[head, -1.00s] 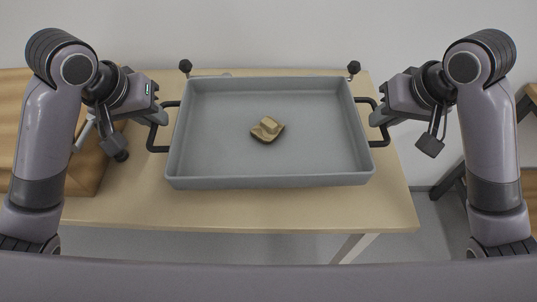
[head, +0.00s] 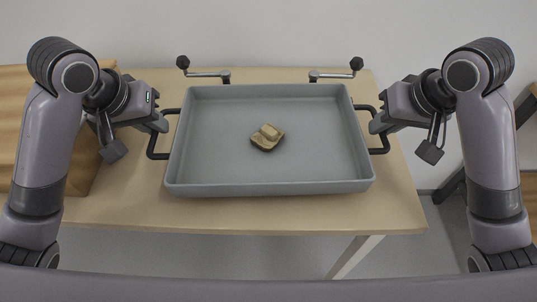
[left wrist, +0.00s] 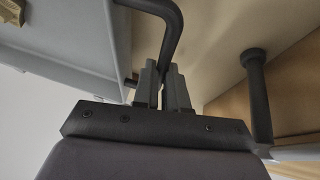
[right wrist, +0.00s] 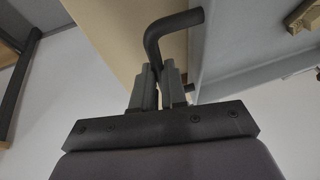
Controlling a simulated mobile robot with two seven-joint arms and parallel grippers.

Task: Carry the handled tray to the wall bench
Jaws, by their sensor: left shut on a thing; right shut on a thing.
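The grey handled tray (head: 270,187) is in the middle of the head view, over the wooden bench, with a black handle at each end. A tan sherd (head: 266,138) lies inside it near the middle. My left gripper (head: 164,123) is shut on the left handle (head: 152,146); the left wrist view shows its fingers (left wrist: 168,85) around the black bar. My right gripper (head: 373,125) is shut on the right handle (head: 386,138); its fingers (right wrist: 158,80) also close on the bar in the right wrist view. I cannot tell whether the tray touches the bench top.
The pale wooden bench (head: 280,212) stands against the white wall. Two black-knobbed metal arms (head: 208,75) and (head: 330,76) stand at its back edge behind the tray. A brown wooden block (head: 78,165) is at the left. A dark-legged piece of furniture (head: 450,186) is at the right.

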